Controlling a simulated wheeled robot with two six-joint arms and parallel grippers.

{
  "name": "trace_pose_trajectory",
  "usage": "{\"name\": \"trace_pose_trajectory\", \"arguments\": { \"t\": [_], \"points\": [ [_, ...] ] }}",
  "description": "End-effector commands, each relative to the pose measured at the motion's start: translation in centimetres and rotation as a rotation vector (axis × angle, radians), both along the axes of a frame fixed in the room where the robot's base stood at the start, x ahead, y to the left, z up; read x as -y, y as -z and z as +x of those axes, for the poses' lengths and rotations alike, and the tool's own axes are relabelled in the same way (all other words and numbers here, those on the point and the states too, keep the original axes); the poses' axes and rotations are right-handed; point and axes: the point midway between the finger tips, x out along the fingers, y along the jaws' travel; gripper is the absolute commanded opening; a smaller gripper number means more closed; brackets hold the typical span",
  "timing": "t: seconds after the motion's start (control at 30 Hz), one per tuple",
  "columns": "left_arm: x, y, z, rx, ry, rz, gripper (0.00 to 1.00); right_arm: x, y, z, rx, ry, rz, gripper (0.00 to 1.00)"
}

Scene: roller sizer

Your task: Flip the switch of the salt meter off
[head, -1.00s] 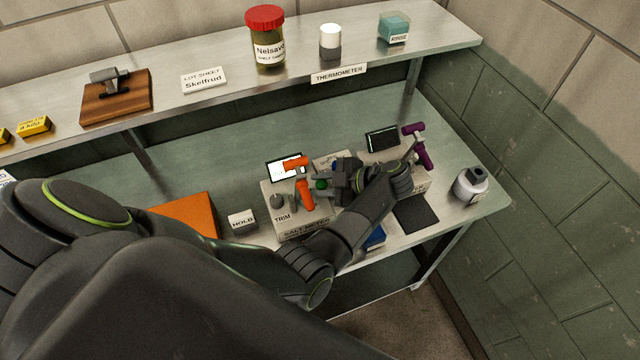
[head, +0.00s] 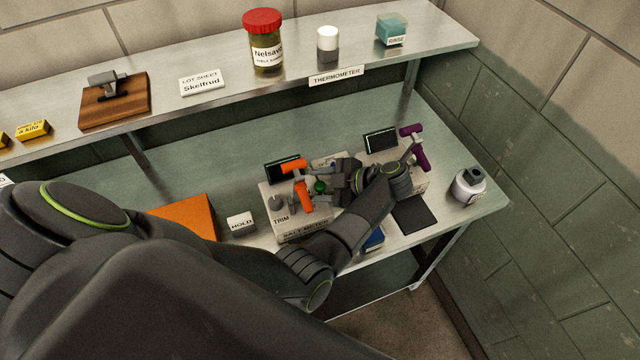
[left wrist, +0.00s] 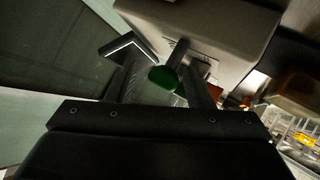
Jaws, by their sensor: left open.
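The salt meter (head: 305,226) is a pale box on the bench, marked SALT METER and TRIM in the head view. Its body also shows in the left wrist view (left wrist: 215,28). Its small screen (head: 284,170) is dark. A green-tipped switch lever (head: 320,186) stands out from it; in the left wrist view the green tip (left wrist: 163,78) lies between my fingers. My left gripper (head: 312,188) is open around the lever, and I cannot tell whether a finger touches it. An orange T-shaped piece (head: 304,197) is beside the fingers. My right gripper is not in view.
A similar device with a dark screen (head: 381,140) and a purple T-shaped piece (head: 420,158) stands to the right. A HOLD block (head: 240,223) and an orange board (head: 187,217) lie left. A shelf (head: 220,70) runs behind.

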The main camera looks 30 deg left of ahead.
Motion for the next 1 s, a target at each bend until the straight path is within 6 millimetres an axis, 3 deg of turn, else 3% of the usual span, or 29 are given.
{"name": "trace_pose_trajectory", "arguments": {
  "t": [0.33,0.6,1.0],
  "points": [
    [0.0,-5.2,0.0,0.001,0.0,-0.001,0.47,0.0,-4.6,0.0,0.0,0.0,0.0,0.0],
    [0.1,-8.6,0.0,0.004,0.0,-0.001,0.47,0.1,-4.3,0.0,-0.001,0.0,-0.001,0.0],
    [0.1,-9.3,0.0,0.0,0.0,0.0,0.47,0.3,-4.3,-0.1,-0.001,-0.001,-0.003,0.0]
  ]
}}
